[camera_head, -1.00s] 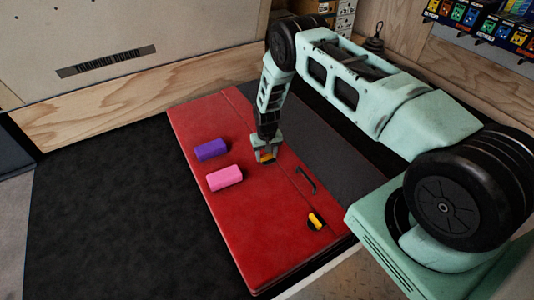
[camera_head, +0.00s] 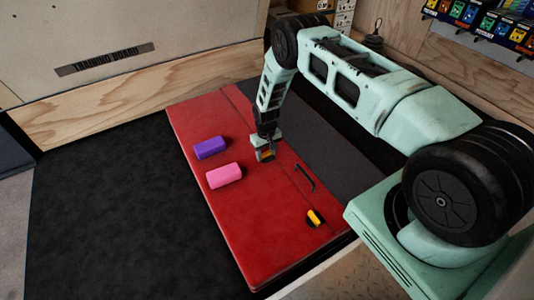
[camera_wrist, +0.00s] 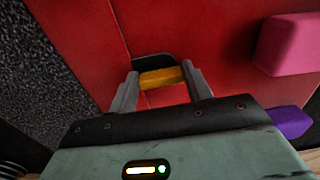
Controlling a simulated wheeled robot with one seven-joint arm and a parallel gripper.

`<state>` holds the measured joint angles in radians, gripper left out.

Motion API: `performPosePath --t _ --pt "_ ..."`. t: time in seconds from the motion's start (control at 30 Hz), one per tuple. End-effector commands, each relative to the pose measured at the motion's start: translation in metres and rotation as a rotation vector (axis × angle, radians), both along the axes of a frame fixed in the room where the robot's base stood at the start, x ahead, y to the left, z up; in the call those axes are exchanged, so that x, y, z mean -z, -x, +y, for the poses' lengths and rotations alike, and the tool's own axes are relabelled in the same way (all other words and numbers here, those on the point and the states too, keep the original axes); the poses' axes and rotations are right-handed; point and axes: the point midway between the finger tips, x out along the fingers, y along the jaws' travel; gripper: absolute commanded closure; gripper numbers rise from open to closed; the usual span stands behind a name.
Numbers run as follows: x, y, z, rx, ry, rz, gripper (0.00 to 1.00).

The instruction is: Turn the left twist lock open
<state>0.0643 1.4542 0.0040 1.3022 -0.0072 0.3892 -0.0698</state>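The left twist lock (camera_wrist: 162,78) has a yellow handle on a dark plate, set in the red pad (camera_head: 245,225) near its seam. It also shows in the head view (camera_head: 266,154), partly hidden by my gripper. My gripper (camera_wrist: 162,88) points down at this lock. One finger stands at each side of the yellow handle, and both appear to touch it. A second yellow twist lock (camera_head: 314,217) on a black plate sits nearer the front edge of the pad and is clear of my arm.
A purple block (camera_head: 210,148) and a pink block (camera_head: 224,176) lie on the pad left of my gripper. A black strap handle (camera_head: 305,178) lies between the two locks. A wooden wall (camera_head: 140,105) stands behind. The dark floor at left is clear.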

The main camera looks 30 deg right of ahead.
Motion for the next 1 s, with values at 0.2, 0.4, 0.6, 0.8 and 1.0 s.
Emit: performPosePath --t 0.2,0.4,0.6,0.8,1.0 --pt "0.001 0.001 -0.004 0.001 0.005 0.000 0.29" --pt "-0.003 -0.001 -0.002 0.001 0.003 -0.002 0.29" --pt "-0.032 -0.001 -0.003 0.002 0.003 -0.004 0.29" --pt "-0.080 0.001 -0.004 0.003 0.003 -0.004 0.29" --pt "-0.126 0.003 -0.006 0.003 0.004 -0.003 0.29"
